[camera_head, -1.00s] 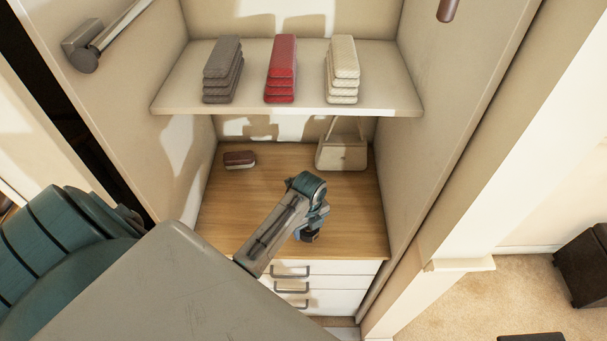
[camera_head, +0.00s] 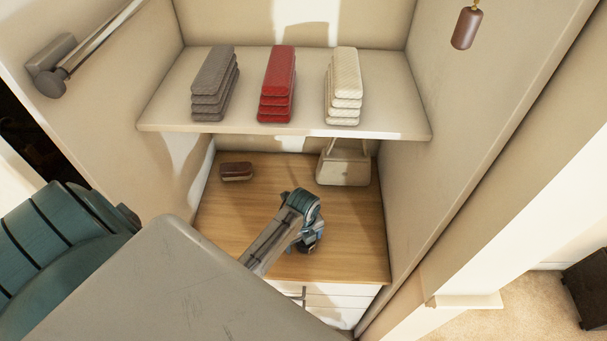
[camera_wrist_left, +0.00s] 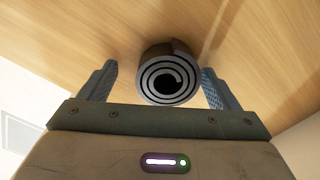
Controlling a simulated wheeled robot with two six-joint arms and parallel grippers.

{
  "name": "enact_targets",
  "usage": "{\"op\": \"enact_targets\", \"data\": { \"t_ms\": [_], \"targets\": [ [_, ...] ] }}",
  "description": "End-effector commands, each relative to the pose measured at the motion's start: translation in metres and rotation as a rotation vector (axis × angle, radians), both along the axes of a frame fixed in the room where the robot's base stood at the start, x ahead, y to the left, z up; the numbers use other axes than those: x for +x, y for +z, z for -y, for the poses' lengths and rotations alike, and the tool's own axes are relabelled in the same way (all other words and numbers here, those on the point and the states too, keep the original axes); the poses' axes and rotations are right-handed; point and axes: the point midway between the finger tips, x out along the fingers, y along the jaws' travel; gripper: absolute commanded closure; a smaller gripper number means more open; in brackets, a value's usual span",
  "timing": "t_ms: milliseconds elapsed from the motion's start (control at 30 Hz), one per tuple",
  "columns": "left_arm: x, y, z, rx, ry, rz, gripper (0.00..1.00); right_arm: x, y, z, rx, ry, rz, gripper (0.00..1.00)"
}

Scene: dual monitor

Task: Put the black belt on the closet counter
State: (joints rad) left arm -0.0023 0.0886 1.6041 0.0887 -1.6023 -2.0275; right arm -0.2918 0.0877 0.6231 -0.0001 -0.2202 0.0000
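The black belt (camera_wrist_left: 170,75) is rolled into a coil and shows end-on in the left wrist view, against the wooden closet counter (camera_wrist_left: 60,30). My left gripper (camera_wrist_left: 158,72) is open, with one blue finger on each side of the coil. There is a clear gap at the left finger; the right finger is close to the coil, and I cannot tell if it touches. In the head view my left gripper (camera_head: 308,246) is low over the front part of the counter (camera_head: 245,215). The belt cannot be made out there. My right gripper is not in view.
A small dark red-brown item (camera_head: 236,171) lies at the counter's back left, and a beige handbag (camera_head: 343,167) stands at the back right. Above is a shelf (camera_head: 250,125) with grey, red and cream stacks. Closet walls flank both sides; drawers are below.

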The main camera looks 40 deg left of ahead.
Motion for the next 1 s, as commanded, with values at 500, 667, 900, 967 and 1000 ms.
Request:
{"op": "enact_targets", "data": {
  "t_ms": [500,667,900,967,1000],
  "targets": [
    [0.001,0.025,-0.001,0.001,-0.001,0.006,0.17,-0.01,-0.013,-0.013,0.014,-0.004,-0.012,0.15],
    [0.002,0.06,0.0,0.0,0.0,0.008,0.17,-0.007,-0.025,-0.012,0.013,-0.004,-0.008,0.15],
    [0.001,0.107,0.0,0.0,0.0,0.004,0.17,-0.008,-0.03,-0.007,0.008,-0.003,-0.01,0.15],
    [0.001,0.113,0.0,0.0,0.0,0.002,0.17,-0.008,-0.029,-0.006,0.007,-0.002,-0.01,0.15],
    [0.001,0.116,0.0,0.0,0.0,0.002,0.17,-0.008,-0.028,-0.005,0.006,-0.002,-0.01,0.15]
  ]
}}
